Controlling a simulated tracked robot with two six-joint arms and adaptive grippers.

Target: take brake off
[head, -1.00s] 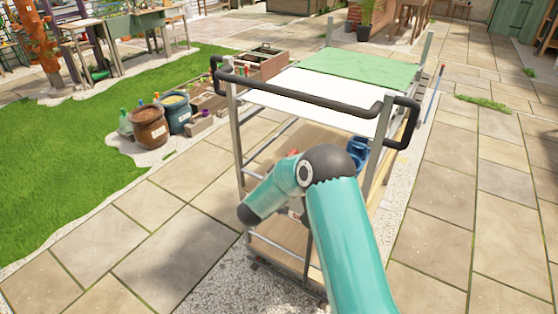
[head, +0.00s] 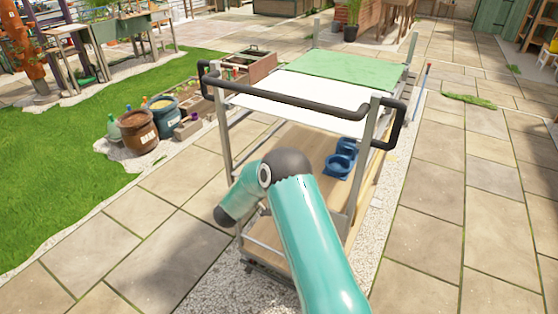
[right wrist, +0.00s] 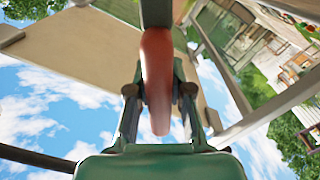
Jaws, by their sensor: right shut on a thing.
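A red-orange lever (right wrist: 157,75), likely the brake handle, runs between the fingers of my right gripper (right wrist: 158,92) in the right wrist view. The fingers are shut on it, one on each side. In the head view the lever and my right gripper are hidden behind my teal right arm. That arm reaches in at the near end of the cart, below its black push handle (head: 290,103). The cart has a metal frame, a white top (head: 310,92) and a wooden lower shelf (head: 300,143). My left gripper is not in view.
A green mat (head: 345,67) covers the far part of the cart top. Blue pots (head: 341,162) stand on the lower shelf. A brown tub (head: 137,132), a dark blue tub (head: 165,114) and wooden crates are left of the cart.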

